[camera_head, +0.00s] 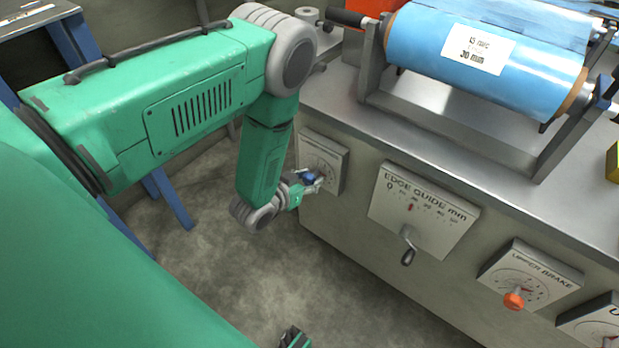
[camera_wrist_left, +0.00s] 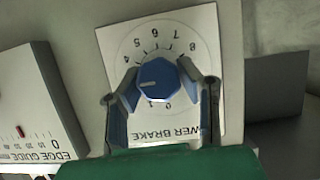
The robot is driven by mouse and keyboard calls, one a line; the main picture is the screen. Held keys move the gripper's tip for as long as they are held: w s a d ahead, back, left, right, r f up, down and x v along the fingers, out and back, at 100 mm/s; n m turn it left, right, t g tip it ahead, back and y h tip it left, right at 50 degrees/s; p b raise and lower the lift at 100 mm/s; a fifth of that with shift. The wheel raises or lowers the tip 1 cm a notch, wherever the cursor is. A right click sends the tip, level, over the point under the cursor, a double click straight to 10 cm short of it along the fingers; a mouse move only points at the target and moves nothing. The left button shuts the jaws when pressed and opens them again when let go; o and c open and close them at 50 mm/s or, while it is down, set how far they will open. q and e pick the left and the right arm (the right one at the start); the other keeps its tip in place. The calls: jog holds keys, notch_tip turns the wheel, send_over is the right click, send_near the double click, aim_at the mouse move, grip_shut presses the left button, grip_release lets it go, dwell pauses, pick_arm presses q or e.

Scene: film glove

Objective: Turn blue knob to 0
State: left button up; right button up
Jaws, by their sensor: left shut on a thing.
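The blue knob (camera_wrist_left: 160,79) sits on a white dial plate (camera_wrist_left: 207,52) marked as a brake, which appears upside down in the left wrist view. Its white pointer line points left and slightly down, toward a dial part between 1 and 4 hidden by a finger. The 0 shows below the knob. My left gripper (camera_wrist_left: 161,92) is shut on the knob, one finger on each side. In the head view, the left gripper (camera_head: 308,183) is at the knob (camera_head: 310,177) on the cabinet front. My right gripper (camera_head: 293,338) shows only as a small tip at the bottom edge.
An edge guide panel (camera_head: 423,210) with a crank is right of the knob's plate. An upper brake dial (camera_head: 530,276) with an orange knob is farther right. A blue film roll (camera_head: 485,55) lies in a metal stand on the cabinet top. The floor in front is clear.

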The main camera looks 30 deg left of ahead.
pick_arm(q)
jog(key=shift+s+f, duration=0.25)
